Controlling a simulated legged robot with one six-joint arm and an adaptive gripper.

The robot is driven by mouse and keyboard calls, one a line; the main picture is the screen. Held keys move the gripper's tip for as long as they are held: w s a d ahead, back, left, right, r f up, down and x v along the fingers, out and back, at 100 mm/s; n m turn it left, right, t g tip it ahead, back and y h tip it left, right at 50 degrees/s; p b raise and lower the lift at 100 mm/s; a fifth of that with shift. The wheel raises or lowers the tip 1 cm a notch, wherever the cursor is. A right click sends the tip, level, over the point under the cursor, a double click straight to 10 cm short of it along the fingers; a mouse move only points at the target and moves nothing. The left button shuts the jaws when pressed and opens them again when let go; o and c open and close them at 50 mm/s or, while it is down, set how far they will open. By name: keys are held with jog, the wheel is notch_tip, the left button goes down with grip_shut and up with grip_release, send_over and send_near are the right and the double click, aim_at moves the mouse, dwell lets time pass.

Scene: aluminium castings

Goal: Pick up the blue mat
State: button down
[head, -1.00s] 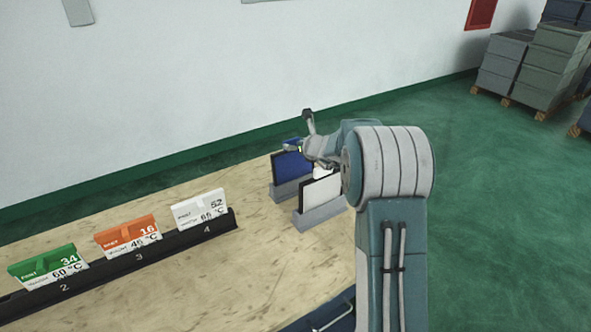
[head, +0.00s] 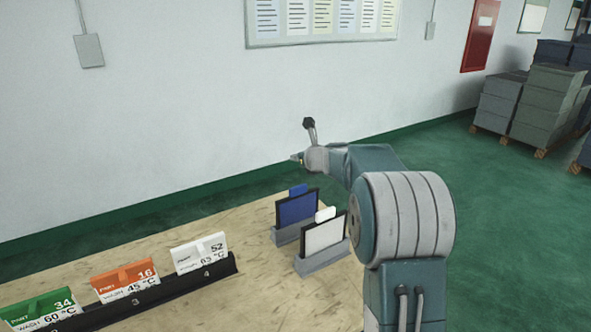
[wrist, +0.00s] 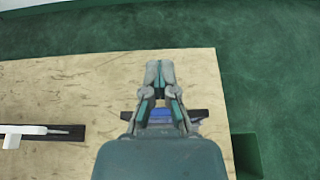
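The blue mat (head: 297,208) is a dark-edged blue panel with a blue tab on top. It stands upright in a grey holder (head: 288,234) near the table's far right edge. In the wrist view the blue mat (wrist: 195,114) shows only in part, with my gripper over its middle. My gripper (head: 297,158) is above the mat in the head view and apart from it. In the wrist view my gripper (wrist: 160,66) has its fingertips together, with nothing seen between them.
A white panel (head: 323,236) stands in a second grey holder close in front. A black rail (head: 190,280) with green, orange and white part cards runs along the left. Bare table lies between the rail and holders. A wall is behind.

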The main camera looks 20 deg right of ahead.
jog(key=shift+d+r, duration=0.1)
jog(key=shift+d, duration=0.05)
jog(key=shift+c, duration=1.4)
grip_release()
jog(key=shift+s, duration=0.1)
